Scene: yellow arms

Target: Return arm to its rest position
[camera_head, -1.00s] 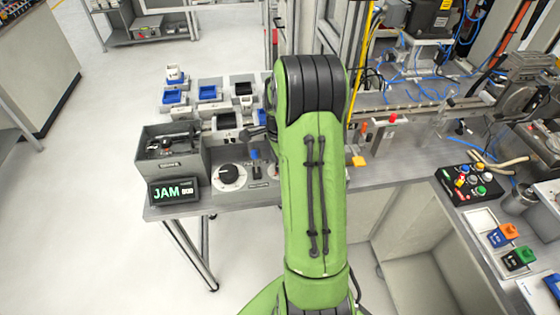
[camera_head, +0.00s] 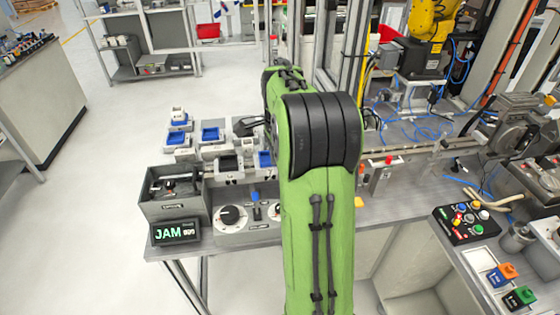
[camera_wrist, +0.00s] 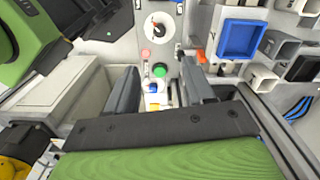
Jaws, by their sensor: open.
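My green arm (camera_head: 320,230) rises through the middle of the head view and bends at a black joint, covering part of the workbench. My gripper is hidden behind the arm in the head view. In the wrist view my gripper (camera_wrist: 160,88) shows two dark fingers spread apart, with nothing between them. Beyond the fingers lie a green button (camera_wrist: 159,70) and a dial (camera_wrist: 157,27) on a panel. A blue tray (camera_wrist: 241,40) is to their right.
A grey bin (camera_head: 175,208) and a JAM display (camera_head: 175,232) stand at the bench's left. A button box (camera_head: 468,223) and orange and green blocks (camera_head: 520,296) sit at right. A yellow robot arm (camera_head: 432,20) stands at the back.

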